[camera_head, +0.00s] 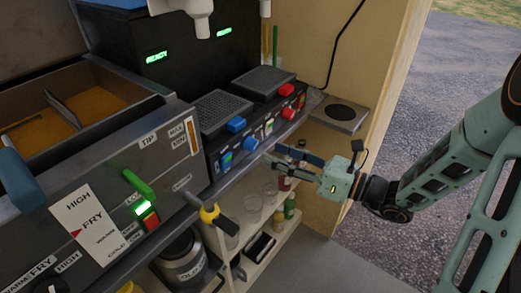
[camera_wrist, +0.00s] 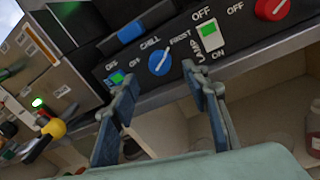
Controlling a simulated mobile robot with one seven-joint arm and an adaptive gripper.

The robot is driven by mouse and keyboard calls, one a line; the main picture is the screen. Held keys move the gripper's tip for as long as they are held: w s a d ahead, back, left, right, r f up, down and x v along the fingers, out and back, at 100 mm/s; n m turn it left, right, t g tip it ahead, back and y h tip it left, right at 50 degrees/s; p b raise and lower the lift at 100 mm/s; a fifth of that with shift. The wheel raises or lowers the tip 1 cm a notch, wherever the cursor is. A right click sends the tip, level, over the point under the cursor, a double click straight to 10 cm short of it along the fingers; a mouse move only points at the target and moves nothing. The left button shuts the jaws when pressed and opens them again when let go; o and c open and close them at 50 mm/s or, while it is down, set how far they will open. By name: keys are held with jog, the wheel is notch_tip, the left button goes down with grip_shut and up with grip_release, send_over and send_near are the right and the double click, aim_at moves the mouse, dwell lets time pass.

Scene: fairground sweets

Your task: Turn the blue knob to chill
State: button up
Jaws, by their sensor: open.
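The blue knob (camera_wrist: 159,61) is round with a pale pointer line and sits on the dark front panel, with CHILL and FROST printed around its upper side. The pointer appears tilted up to the right; its exact setting is hard to read. In the head view the blue knob (camera_head: 250,143) is small on the panel front. My gripper (camera_wrist: 158,76) is open and empty, its fingertips apart on either side of the knob's line in the wrist view. In the head view my gripper (camera_head: 271,154) is in front of the panel, right of the knob; contact is not visible.
A green-lit switch (camera_wrist: 117,78) is left of the knob and a lamp switch (camera_wrist: 209,37) right of it. A red knob (camera_wrist: 271,8) is farther right. A shelf with glasses (camera_head: 254,203) lies below. A fryer unit (camera_head: 100,215) stands left.

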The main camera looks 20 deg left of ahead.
aim_at(256, 146)
jog(key=x, duration=0.5)
jog(key=shift+a+b, duration=0.1)
jog(key=shift+b, duration=0.2)
jog(key=c, duration=1.2)
jog(key=shift+o, duration=0.2)
